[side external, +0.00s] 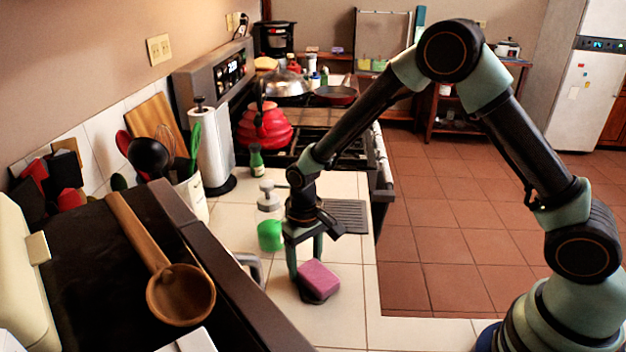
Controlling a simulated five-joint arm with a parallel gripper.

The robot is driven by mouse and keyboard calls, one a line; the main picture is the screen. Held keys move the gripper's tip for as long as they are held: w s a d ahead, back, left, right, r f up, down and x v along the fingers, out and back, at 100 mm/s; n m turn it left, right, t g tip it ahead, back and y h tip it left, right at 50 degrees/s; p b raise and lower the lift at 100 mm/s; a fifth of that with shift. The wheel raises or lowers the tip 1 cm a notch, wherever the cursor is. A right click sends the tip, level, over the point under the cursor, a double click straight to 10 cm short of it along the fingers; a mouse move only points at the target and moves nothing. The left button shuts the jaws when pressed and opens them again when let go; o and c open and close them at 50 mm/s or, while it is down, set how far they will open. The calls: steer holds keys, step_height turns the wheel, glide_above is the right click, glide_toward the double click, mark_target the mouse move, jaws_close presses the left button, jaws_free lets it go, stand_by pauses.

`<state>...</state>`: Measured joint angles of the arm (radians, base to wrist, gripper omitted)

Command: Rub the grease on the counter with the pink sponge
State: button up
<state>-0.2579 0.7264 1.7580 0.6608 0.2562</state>
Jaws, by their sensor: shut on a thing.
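The pink sponge (320,277) is at the front of the pale tiled counter (345,322), slightly tilted, with a darker underside. My gripper (305,267) points down and is shut on the pink sponge, with one finger on its left side and the other at its back. The sponge is at or very near the counter surface; I cannot tell whether it touches. I cannot make out the grease on the counter; any under the sponge is hidden.
A grey ribbed panel (347,215) lies behind right. A dark ledge with a wooden ladle (180,293) borders the left. The counter's right edge drops to the floor.

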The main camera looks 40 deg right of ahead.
mark_target(299, 293)
steer(key=shift+s+a, duration=1.85)
steer(key=shift+a, duration=0.1)
steer(key=shift+w+a, duration=0.25)
steer(key=shift+w+d, duration=1.3)
steer(key=shift+w+d+f, duration=0.1)
steer(key=shift+w+d, duration=2.4)
steer(key=shift+d, duration=0.05)
steer(key=shift+s+a, duration=1.15)
steer(key=shift+s, duration=0.05)
steer(key=shift+s+a, duration=1.4)
steer(key=shift+a, duration=0.05)
steer(key=shift+s+a, duration=1.25)
